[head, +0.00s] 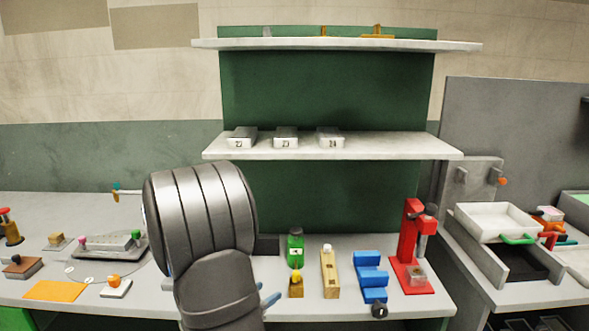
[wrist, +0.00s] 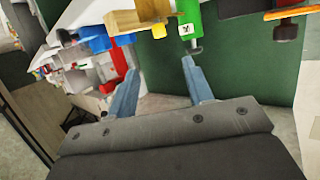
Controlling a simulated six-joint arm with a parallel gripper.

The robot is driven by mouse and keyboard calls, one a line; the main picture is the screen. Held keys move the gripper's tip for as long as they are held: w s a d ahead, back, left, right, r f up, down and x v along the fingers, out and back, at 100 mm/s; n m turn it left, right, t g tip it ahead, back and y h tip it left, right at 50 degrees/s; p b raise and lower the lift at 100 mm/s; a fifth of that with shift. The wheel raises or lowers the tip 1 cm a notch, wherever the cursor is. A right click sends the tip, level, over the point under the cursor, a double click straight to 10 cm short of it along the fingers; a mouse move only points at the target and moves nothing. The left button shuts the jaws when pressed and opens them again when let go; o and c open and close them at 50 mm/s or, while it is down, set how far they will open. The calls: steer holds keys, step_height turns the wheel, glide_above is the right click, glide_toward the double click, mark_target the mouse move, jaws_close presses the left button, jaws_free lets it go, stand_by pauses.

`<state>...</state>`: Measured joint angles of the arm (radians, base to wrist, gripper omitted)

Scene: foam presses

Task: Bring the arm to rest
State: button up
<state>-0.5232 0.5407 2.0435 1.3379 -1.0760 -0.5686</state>
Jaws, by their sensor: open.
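My gripper (wrist: 160,78) is open, with its two blue-grey fingers apart and nothing held between them in the wrist view. In the head view my dark grey arm stands in front of the bench, left of centre, and hides most of the gripper; a bit of a blue finger (head: 271,299) shows at its right side. The green bottle-like piece (head: 295,249) and the wooden block (head: 329,272) stand on the bench to the right of the arm. Both show beyond the fingertips in the wrist view, the green piece (wrist: 189,18) and the wooden block (wrist: 138,20).
A blue stepped block (head: 370,273) and a red press (head: 413,245) stand further right. Numbered blocks (head: 285,137) sit on the lower shelf (head: 400,146). A white tray (head: 495,221) is at the right. Small fixtures and an orange mat (head: 53,291) lie left of the arm.

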mark_target(294, 276)
steer(key=v, duration=0.4)
steer(key=x, duration=1.8)
step_height(294, 276, up, 4)
steer(key=shift+s+a+f, duration=0.15)
steer(key=shift+r, duration=0.75)
